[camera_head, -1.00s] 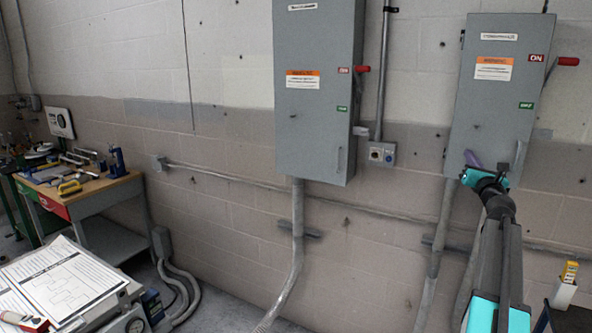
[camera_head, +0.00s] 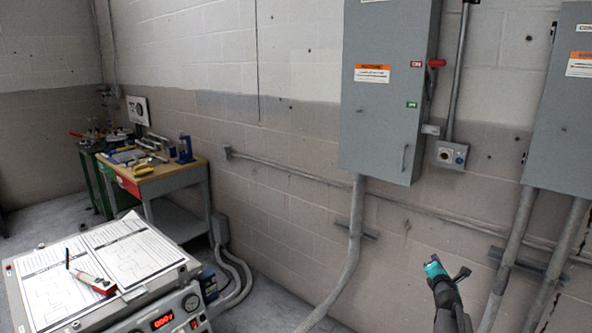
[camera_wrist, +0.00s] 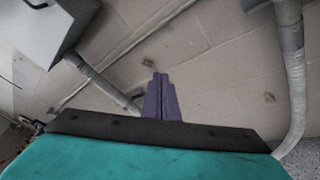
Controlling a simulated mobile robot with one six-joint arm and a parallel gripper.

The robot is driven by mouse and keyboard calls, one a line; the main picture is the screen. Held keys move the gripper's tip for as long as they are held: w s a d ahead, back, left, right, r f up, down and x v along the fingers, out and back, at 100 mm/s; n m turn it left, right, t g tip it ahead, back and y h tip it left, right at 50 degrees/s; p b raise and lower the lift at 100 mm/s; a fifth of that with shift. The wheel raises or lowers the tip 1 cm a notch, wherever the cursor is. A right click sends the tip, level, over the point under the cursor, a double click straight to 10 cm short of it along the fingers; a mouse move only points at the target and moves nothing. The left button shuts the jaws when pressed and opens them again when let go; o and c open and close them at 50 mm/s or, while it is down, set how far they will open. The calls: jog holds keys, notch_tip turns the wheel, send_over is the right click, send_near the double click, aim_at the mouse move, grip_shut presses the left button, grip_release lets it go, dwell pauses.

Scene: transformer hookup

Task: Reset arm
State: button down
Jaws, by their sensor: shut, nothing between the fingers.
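My gripper (camera_head: 458,274) is in the lower right of the head view, in front of the block wall and below the middle grey cabinet. In the wrist view its purple fingers (camera_wrist: 161,98) are together and empty, pointing at the wall. The teal and black wrist housing fills the bottom of that view. My gripper touches nothing that I can see.
A grey cabinet (camera_head: 385,105) with a red handle hangs on the wall, and a second cabinet (camera_head: 562,110) is at the right edge. Conduits (camera_head: 345,262) run below them. A test unit with papers (camera_head: 135,250) stands front left. A cluttered workbench (camera_head: 165,178) is behind it.

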jog(key=s+a+f+m+g+y+b, duration=0.1)
jog(key=s+a+f+m+g, duration=0.2)
jog(key=s+a+f, duration=0.75)
jog(key=s+a+f+m+g+b, duration=0.1)
jog(key=s+a+f+m+g, duration=0.3)
jog(key=f, duration=1.2)
jog(key=s+a+f+m+g+y, duration=0.1)
jog(key=s+a+f+m+g, duration=0.1)
jog(key=s+a+f, duration=0.85)
jog(key=s+a+f+m+g+b, duration=0.1)
jog(key=s+a+f+m+g, duration=0.15)
jog(key=s+f, duration=0.5)
jog(key=s+a+f+m+g, duration=0.1)
jog(key=s+f+m+g, duration=0.25)
jog(key=s, duration=0.75)
jog(key=s+a+r+m+g+y, duration=0.1)
jog(key=s+a+m+g, duration=0.1)
jog(key=s, duration=0.5)
jog(key=s+a+r+m+g+y, duration=0.2)
jog(key=s+a+m+g, duration=0.1)
jog(key=s+m, duration=0.3)
jog(key=shift+s+a+g, duration=0.3)
jog(key=shift+s+g, duration=0.4)
jog(key=shift+s, duration=0.2)
